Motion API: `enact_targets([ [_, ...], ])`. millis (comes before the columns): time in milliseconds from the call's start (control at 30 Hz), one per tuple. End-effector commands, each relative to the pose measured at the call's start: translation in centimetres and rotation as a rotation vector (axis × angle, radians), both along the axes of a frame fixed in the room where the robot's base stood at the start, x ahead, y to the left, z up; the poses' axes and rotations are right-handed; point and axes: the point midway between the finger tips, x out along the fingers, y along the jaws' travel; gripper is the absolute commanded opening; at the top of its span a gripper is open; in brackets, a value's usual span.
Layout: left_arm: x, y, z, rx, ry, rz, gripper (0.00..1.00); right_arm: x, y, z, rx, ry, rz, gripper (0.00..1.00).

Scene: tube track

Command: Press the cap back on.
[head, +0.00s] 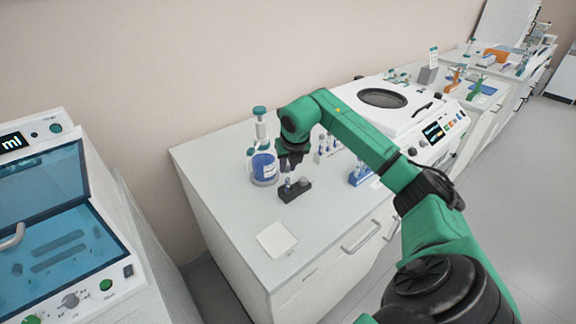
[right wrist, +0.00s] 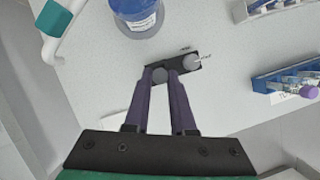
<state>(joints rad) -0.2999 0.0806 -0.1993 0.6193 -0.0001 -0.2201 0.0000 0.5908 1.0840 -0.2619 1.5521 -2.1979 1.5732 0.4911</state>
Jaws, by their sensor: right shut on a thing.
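A small black block (head: 294,191) stands on the white bench top, and it also shows in the right wrist view (right wrist: 181,64). My right gripper (head: 287,170) points down over the left part of this block. In the right wrist view my right gripper (right wrist: 160,78) is shut on a grey round cap (right wrist: 159,75), seen from above. The fingers hide what is under the cap, so I cannot tell whether it is seated. A second grey round piece (right wrist: 193,62) sits at the block's right end. My left gripper is out of view.
A blue-filled bottle (head: 264,169) stands just behind and left of the block. Tube racks (head: 327,146) (head: 360,174) stand to the right, before a white centrifuge-like machine (head: 416,122). A white square (head: 276,240) lies on the front bench, with bare top around it.

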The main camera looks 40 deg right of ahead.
Motion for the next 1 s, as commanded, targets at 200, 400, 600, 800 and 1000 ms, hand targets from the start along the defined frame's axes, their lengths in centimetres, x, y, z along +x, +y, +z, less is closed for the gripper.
enact_targets([
  [200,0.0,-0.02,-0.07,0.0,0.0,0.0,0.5,-0.03,0.02,-0.07,0.0,0.0,0.0,0.0],
  [400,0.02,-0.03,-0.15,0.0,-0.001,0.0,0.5,-0.04,0.03,-0.18,0.0,0.0,0.0,0.0],
  [600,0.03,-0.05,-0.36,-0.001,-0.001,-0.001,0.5,-0.05,0.02,-0.46,0.0,0.001,0.0,0.0],
  [800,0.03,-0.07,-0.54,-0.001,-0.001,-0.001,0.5,-0.05,0.02,-0.7,0.0,0.001,0.0,0.0],
  [1000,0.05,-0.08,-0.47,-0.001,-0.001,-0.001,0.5,-0.05,0.02,-0.61,0.0,0.0,0.0,0.0],
])
